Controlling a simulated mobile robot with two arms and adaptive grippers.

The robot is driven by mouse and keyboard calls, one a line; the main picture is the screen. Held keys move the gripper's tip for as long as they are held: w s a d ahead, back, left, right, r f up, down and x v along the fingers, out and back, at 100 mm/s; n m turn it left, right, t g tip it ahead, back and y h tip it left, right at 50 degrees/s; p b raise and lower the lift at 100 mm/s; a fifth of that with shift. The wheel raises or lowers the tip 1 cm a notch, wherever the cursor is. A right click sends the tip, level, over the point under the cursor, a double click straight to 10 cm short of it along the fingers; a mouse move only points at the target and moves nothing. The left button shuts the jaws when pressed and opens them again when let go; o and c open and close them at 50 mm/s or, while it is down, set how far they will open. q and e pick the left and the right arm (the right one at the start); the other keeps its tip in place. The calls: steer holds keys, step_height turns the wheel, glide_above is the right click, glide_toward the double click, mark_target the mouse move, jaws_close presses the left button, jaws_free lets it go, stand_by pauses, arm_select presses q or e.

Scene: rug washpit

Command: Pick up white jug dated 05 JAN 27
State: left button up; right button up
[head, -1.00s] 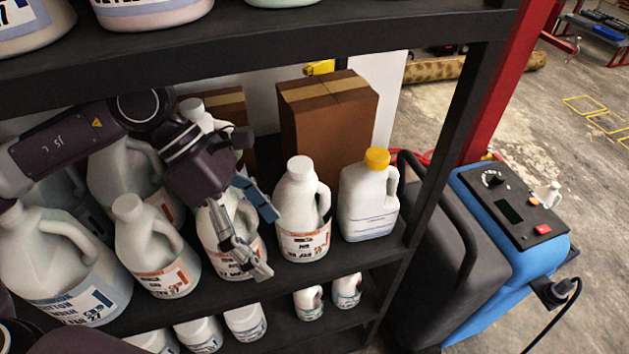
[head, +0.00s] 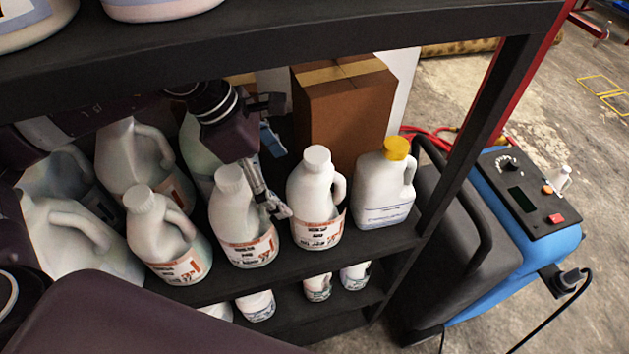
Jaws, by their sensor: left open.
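Several white jugs with red-and-white labels stand on the middle shelf (head: 345,250); the printed dates are too small for me to read surely. One white jug (head: 240,222) stands just left of my left gripper (head: 277,172). Another white jug (head: 310,190) stands just right of it. My left gripper is open and empty, its fingers spread around the gap between and behind these two jugs. The lower finger hangs between them; I cannot tell whether it touches either. A third labelled jug (head: 160,228) stands further left. My right gripper is not in view.
A yellow-capped jug (head: 384,190) stands at the right end of the shelf, with a cardboard box (head: 342,112) behind. The upper shelf (head: 300,45) hangs close above. More jugs crowd the left and the lower shelf. A blue machine (head: 530,235) stands right of the rack.

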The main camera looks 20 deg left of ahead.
mark_target(298, 173)
arm_select(q)
steer(key=shift+w+d+p, duration=0.25)
steer(key=shift+w+d, duration=0.15)
steer(key=shift+d, duration=0.3)
steer(key=shift+w+d+p, duration=0.2)
steer(key=shift+w+d, duration=0.15)
steer(key=shift+d, duration=0.55)
steer(key=d, duration=0.1)
steer(key=w+d+p, duration=0.2)
steer(key=d, duration=0.1)
steer(key=shift+d+f, duration=0.15)
steer(key=shift+f, duration=0.45)
steer(key=shift+c, duration=0.7)
steer(key=c, duration=1)
steer(key=shift+s+f, duration=0.15)
jaws_close()
